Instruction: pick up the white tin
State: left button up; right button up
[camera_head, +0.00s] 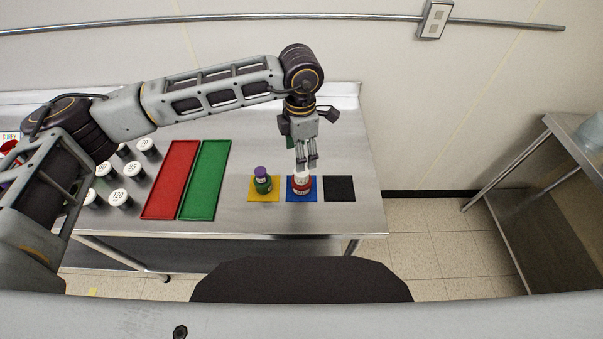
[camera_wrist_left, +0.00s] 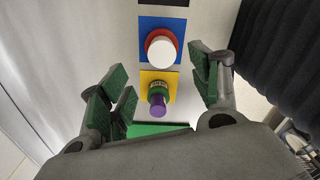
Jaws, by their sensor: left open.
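The white tin (camera_wrist_left: 162,50) shows in the left wrist view as a round white top with red around it, over the blue square (camera_wrist_left: 176,25). In the head view a red item (camera_head: 301,187) with a pale label stands on that blue square, and a white top (camera_head: 299,176) shows above it, partly hidden by my fingers. Whether the white is a separate tin on the red one, I cannot tell for sure. My left gripper (camera_head: 306,163) is open, pointing down just above it, with nothing between its fingers. My right gripper is not in view.
A green item with a purple top (camera_head: 261,174) stands on the yellow square (camera_head: 273,195), close on the left. The black square (camera_head: 339,188) is bare. A red tray (camera_head: 172,180) and a green tray (camera_head: 205,180) lie empty. Several white-lidded jars (camera_head: 119,197) stand at left.

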aim_at(302, 175)
pick_arm(q)
jog(key=shift+f, duration=1.85)
jog(key=shift+f+p, duration=0.1)
jog(key=shift+p, duration=0.2)
jog(key=shift+s+d+f+p, duration=0.1)
jog(key=shift+f+p, duration=0.25)
jog(key=shift+f, duration=0.25)
jog(key=shift+s+d+f+p, duration=0.1)
jog(key=shift+f+p, duration=0.25)
jog(key=shift+f, duration=0.25)
jog(key=shift+w+f, duration=0.1)
jog(key=shift+f, duration=1.15)
jog(key=c, duration=1.2)
